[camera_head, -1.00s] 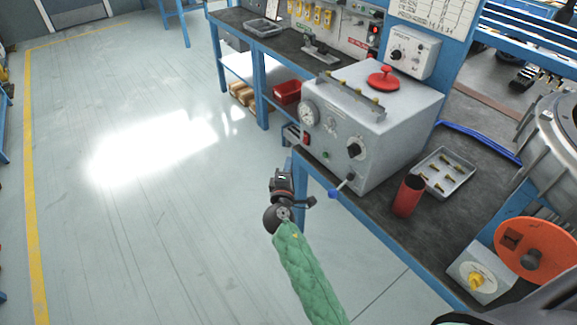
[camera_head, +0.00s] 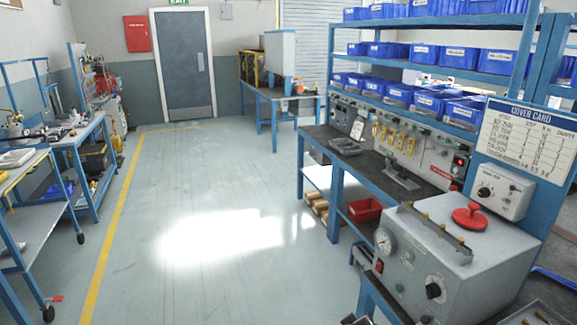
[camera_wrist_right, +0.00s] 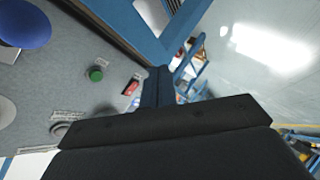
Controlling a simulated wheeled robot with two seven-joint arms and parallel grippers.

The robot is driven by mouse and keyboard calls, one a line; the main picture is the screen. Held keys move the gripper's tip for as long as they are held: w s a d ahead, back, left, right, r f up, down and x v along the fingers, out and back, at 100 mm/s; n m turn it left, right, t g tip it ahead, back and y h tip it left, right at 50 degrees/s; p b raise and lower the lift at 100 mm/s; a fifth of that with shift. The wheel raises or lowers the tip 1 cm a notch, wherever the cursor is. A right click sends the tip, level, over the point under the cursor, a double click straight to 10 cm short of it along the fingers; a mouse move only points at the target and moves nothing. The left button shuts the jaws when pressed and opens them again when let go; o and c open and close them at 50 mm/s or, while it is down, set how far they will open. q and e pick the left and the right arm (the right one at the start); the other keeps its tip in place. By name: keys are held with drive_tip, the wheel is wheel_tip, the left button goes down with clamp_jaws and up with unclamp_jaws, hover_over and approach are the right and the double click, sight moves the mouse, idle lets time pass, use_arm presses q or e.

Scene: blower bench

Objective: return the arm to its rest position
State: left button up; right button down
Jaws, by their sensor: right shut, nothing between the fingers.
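My right gripper (camera_wrist_right: 158,88) shows in the right wrist view as dark shut fingers with nothing held. It is beside the front of a grey test box (camera_head: 455,255). That box's green button (camera_wrist_right: 96,74) and red switch (camera_wrist_right: 131,87) show left of the fingers, apart from them. A blue knob (camera_wrist_right: 24,24) is at the upper left. In the head view only a small dark piece, probably of my right arm, shows at the bottom edge. My left gripper is in neither view.
Blue bins (camera_head: 437,103) fill the racks above. The floor (camera_head: 210,210) in the middle is clear, with carts at the left.

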drive_tip(key=s+a+f+m+g+y, duration=0.1)
drive_tip(key=s+a+f+g+y, duration=0.25)
drive_tip(key=s+f, duration=0.4)
drive_tip(key=s+a+f+m+g+y, duration=0.1)
drive_tip(key=s+a+f+g+y, duration=0.3)
drive_tip(key=s, duration=0.7)
drive_tip(key=s+f, duration=0.4)
drive_tip(key=s, duration=0.4)
drive_tip(key=s+d+f+g, duration=0.1)
drive_tip(key=s+f, duration=0.3)
drive_tip(key=s, duration=0.5)
drive_tip(key=shift+s+d+f, duration=0.2)
drive_tip(key=shift+f, duration=0.1)
drive_tip(key=shift+g, duration=0.25)
